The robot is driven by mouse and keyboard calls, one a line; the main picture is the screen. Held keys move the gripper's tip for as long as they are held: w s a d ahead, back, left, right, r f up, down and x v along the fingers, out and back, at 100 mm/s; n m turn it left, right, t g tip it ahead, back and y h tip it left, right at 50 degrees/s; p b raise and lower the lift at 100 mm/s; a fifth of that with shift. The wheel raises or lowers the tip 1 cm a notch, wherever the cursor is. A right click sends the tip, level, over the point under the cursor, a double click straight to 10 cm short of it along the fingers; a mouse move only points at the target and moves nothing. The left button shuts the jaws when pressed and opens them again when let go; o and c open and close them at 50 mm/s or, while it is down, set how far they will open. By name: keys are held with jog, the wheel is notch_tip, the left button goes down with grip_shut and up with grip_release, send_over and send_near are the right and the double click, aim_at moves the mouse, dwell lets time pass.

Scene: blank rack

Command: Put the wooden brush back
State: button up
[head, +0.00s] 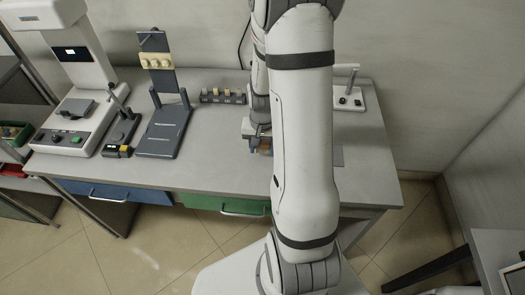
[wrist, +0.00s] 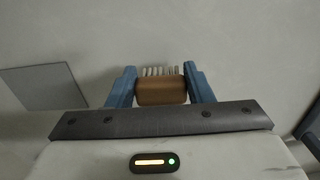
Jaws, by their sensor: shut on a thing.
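The wooden brush (wrist: 162,92) has a brown wooden body with a row of pale bristles along its far side. In the wrist view my gripper (wrist: 161,84) has its two blue fingers on either side of the brush, shut on it. In the head view my gripper (head: 257,139) is over the right half of the grey bench, and a small brown bit of the brush (head: 265,150) shows beside my arm. My arm hides most of the brush there. I cannot tell whether the brush touches the bench.
The grey bench (head: 215,160) is clear left of my gripper. A small block rack (head: 222,97), a dark stand (head: 163,130) and a white instrument (head: 78,110) stand behind and left. A switch box (head: 349,100) stands back right. A flat grey square (wrist: 42,87) lies left in the wrist view.

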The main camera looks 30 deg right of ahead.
aim_at(263, 150)
jog(key=shift+f, duration=1.45)
jog(key=shift+f, duration=0.2)
jog(key=o, duration=1)
jog(key=shift+r, duration=0.1)
notch_tip(263, 150, up, 12)
jog(key=shift+r, duration=0.1)
jog(key=s+a+r+n+t, duration=0.1)
jog(key=s+a+r+n, duration=0.1)
jog(key=s+a+r, duration=0.2)
jog(key=s+a+r+n+t, duration=0.1)
jog(key=s+a+r+n, duration=0.1)
jog(key=r, duration=0.3)
jog(key=s+a+r+n+t, duration=0.1)
jog(key=s+a+r+n, duration=0.1)
jog(key=s+a+r, duration=0.2)
jog(key=shift+s+a+r+n, duration=0.15)
jog(key=shift+s+a+n, duration=0.25)
jog(key=shift+s+a, duration=0.45)
